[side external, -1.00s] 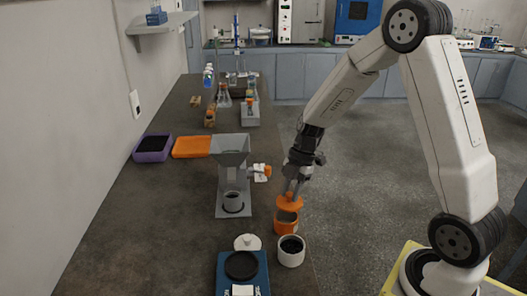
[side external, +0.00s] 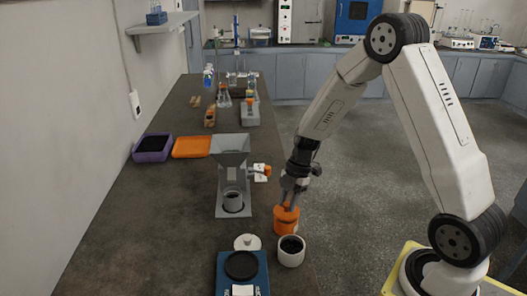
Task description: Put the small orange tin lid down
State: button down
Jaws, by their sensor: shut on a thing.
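My gripper (side external: 288,204) points down over the orange tin (side external: 286,224) near the right edge of the bench. It is shut on the small orange tin lid (side external: 287,211). The lid is at the top of the tin, and the two look like one orange shape. I cannot tell whether the lid sits fully on the rim or just above it. The fingers partly hide the lid's top.
A white cup (side external: 291,251) with dark contents stands close in front of the tin. A white lid (side external: 247,242) and a blue balance (side external: 242,273) are to its left. A grey hopper stand (side external: 231,150) stands behind left.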

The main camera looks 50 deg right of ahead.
jog(key=shift+f, duration=0.55)
jog(key=shift+c, duration=2.2)
grip_release()
jog(key=shift+r, duration=0.1)
jog(key=shift+d+r, duration=0.1)
jog(key=shift+r, duration=0.6)
jog(key=v, duration=1.1)
jog(key=shift+r, duration=0.25)
